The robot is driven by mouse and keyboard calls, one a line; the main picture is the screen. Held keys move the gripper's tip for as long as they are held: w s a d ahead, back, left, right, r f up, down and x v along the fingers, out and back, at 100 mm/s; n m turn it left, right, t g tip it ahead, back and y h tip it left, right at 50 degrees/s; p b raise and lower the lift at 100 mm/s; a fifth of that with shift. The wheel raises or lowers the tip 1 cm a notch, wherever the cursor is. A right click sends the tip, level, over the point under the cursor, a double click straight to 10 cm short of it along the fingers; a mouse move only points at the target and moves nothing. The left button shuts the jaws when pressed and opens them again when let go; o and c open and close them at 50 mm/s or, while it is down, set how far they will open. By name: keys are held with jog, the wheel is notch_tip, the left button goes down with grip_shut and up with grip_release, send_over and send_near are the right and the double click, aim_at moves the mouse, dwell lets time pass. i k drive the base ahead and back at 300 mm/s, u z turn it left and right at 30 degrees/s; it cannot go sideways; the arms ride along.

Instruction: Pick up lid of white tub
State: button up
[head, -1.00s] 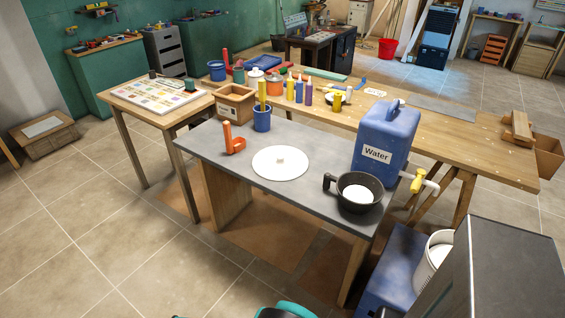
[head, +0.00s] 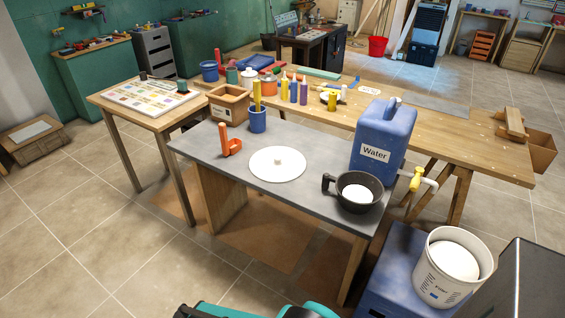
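A white tub (head: 438,285) with a printed label stands at the bottom right on a blue surface. Its top shows a pale round area inside the rim, and I cannot tell whether this is its contents or a cover. Teal and black parts of my arm show at the bottom edge. My gripper's fingers are not in view, and nothing visible touches the disc or the tub.
Around the disc stand an orange holder (head: 232,147), a blue cup (head: 257,122), a black pan (head: 357,193) and a blue water canister (head: 380,135) with a tap. A dark box (head: 520,285) stands right of the tub.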

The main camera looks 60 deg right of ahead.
aim_at(277, 164)
jog(key=u, duration=0.05)
jog(key=i, duration=1)
jog(key=z, duration=0.05)
